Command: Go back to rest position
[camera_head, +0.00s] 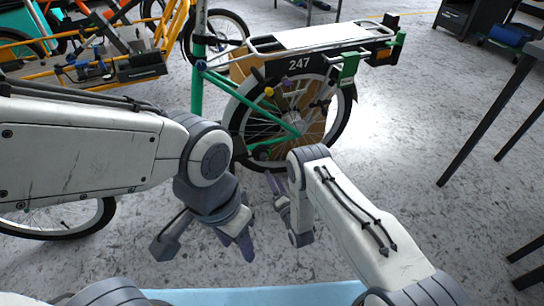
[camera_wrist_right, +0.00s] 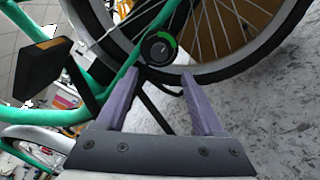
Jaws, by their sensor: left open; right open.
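My left gripper (camera_head: 240,246) hangs low over the floor in the head view, below its wrist joint. Its fingers are seen at a slant, and it is open and holds nothing that I can see. My right gripper (camera_head: 274,188) is higher in the picture, just in front of the rear wheel of a green cargo bike (camera_head: 196,92). In the right wrist view its two purple fingers (camera_wrist_right: 160,82) are spread apart with nothing between them. Beyond them are the bike's rear wheel (camera_wrist_right: 228,72), green frame tube and a pedal (camera_wrist_right: 36,72).
The bike's rear rack (camera_head: 315,36) carries a plate marked 247. An orange bike (camera_head: 172,25) and a yellow-framed cargo bike stand at the upper left. A dark table (camera_head: 490,105) is at the right. Speckled floor (camera_head: 400,150) is clear between bike and table.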

